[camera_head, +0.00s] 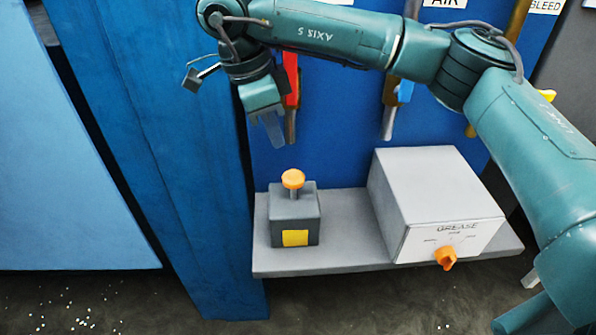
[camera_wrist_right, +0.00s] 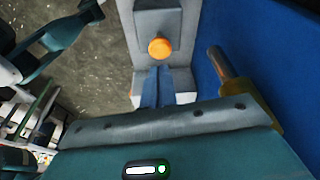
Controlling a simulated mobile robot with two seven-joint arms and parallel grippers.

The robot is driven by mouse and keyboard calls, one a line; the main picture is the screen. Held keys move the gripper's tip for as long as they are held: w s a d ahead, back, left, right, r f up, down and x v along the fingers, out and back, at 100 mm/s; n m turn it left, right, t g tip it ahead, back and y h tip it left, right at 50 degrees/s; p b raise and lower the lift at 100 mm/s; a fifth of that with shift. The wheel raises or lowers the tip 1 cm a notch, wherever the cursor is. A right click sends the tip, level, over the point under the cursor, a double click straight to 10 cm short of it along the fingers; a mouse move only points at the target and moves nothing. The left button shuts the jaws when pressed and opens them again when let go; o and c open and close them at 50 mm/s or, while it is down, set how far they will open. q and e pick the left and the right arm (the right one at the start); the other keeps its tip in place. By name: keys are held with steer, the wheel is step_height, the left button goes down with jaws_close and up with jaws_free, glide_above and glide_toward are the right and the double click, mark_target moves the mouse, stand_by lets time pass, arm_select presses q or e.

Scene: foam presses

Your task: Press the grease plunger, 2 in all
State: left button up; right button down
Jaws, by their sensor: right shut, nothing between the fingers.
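The grease plunger is an orange round knob (camera_head: 293,179) on a short metal stem. It stands up from a dark grey box (camera_head: 283,218) with a yellow label, on the left of a grey shelf. My right gripper (camera_head: 273,130) points down, shut and empty, above and slightly left of the knob, with a clear gap between them. In the right wrist view the closed blue-grey fingers (camera_wrist_right: 157,88) appear just below the orange knob (camera_wrist_right: 160,47), which is fully visible. My left gripper is not in view.
A red lever (camera_head: 291,85) and a blue-banded lever (camera_head: 398,95) hang on the blue panel behind. A blue post stands left.

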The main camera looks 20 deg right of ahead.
mark_target(291, 175)
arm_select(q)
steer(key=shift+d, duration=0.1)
arm_select(e)
steer(key=shift+f, duration=0.1)
steer(key=b+x, duration=0.4)
steer(key=x, duration=0.2)
steer(key=shift+d+f+b, duration=0.1)
steer(key=shift+f+b, duration=0.2)
steer(key=shift+b, duration=0.1)
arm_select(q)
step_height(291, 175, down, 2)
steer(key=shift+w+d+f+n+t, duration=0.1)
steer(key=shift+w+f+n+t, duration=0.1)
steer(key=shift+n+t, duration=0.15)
arm_select(e)
steer(key=shift+f, duration=0.1)
